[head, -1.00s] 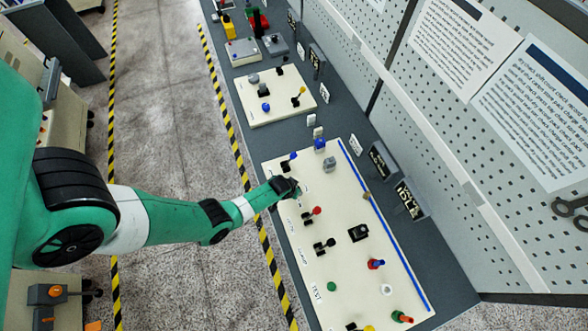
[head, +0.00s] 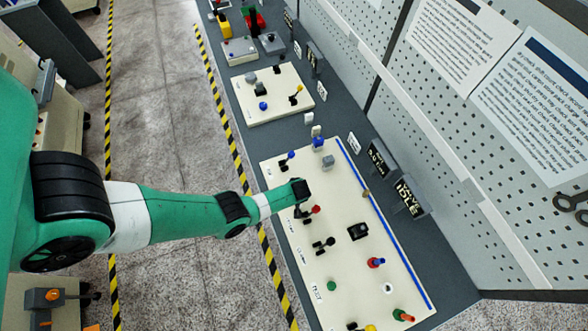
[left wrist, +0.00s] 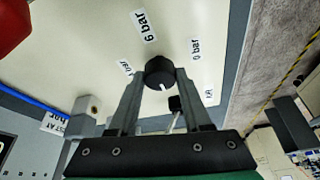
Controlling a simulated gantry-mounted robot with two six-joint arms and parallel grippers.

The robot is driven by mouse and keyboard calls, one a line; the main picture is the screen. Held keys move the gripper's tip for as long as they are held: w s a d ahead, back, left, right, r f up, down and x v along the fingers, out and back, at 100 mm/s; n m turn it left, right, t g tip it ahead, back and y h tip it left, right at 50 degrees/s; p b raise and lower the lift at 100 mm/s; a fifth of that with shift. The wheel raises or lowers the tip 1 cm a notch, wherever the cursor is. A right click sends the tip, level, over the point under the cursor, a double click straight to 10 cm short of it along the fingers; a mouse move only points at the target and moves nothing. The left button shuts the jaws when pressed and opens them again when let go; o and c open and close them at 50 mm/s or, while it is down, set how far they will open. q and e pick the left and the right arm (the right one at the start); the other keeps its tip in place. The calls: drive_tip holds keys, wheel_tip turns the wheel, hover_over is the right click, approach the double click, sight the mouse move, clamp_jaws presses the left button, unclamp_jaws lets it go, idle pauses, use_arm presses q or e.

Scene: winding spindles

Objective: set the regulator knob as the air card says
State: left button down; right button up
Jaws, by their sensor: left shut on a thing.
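The black round regulator knob (left wrist: 160,71) sits between the fingers of my left gripper (left wrist: 158,78) in the left wrist view. The gripper is shut on it. A white mark on the knob's face points toward the gripper's base. Around the knob are labels reading "6 bar" (left wrist: 145,25) and "0 bar" (left wrist: 195,49), plus a third "bar" label (left wrist: 125,67) partly hidden by a finger. A card (left wrist: 66,124) reads "SET AT" and "bar"; its number is not readable. In the head view my left gripper (head: 300,190) hides the knob. My right gripper is not in view.
A small display (head: 410,197) stands behind, along the pegboard wall.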

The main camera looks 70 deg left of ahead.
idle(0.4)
use_arm(q)
drive_tip(key=shift+c, duration=1.7)
unclamp_jaws()
